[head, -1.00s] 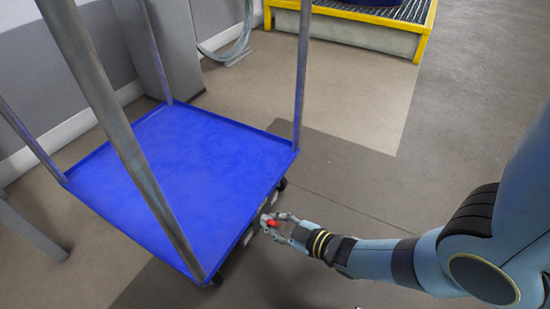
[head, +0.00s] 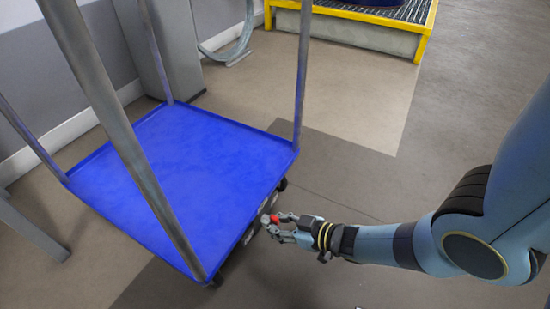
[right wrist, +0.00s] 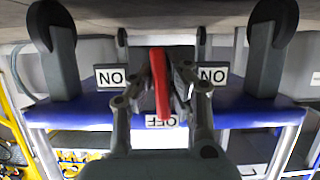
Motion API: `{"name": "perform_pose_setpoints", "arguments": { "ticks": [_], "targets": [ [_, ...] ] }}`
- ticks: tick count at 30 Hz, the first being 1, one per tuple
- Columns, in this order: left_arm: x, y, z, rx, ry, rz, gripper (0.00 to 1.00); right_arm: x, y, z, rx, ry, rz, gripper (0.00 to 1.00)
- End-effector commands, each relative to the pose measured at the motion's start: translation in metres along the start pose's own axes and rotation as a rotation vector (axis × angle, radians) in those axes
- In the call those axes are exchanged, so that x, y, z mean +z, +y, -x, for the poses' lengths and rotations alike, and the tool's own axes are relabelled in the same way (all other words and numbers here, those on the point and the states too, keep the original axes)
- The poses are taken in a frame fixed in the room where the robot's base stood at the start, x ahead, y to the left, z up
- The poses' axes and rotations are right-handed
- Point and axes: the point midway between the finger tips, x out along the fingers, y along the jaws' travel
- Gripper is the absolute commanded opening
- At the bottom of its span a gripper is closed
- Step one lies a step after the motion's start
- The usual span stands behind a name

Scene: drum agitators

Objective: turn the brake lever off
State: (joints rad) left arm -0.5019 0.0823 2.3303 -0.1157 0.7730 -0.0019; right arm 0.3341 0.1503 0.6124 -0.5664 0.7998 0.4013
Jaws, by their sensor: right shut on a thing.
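The red brake lever (right wrist: 161,85) is at the edge of the blue cart (head: 190,165). In the right wrist view it lies between two ON labels (right wrist: 111,76), with its tip near an OFF label (right wrist: 162,121) that it partly covers. My right gripper (right wrist: 160,90) is shut on the lever, with a finger on each side. In the head view the right gripper (head: 274,225) is at the cart's near right edge, and a bit of the red lever (head: 274,219) shows between its fingers. My left gripper is not in view.
The cart has grey upright posts (head: 300,75) at its corners and dark caster wheels (right wrist: 52,28). A yellow-edged grated platform (head: 425,32) stands at the back. The floor right of the cart is clear.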

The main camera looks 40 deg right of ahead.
Motion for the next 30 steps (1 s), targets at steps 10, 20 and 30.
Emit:
{"name": "perform_pose_setpoints", "arguments": {
  "ticks": [10, 20, 30],
  "targets": [
    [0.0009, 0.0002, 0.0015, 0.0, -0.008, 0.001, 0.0, 0.0052, -0.0063, 0.0033, -0.018, -0.008, -0.031, 0.0],
    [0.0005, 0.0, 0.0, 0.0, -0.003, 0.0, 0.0, 0.0052, -0.0067, 0.0034, -0.019, -0.008, -0.033, 0.0],
    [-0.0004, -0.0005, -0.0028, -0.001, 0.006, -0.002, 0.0, 0.0036, -0.0045, 0.0023, -0.016, -0.006, -0.031, 0.37]
  ]
}}
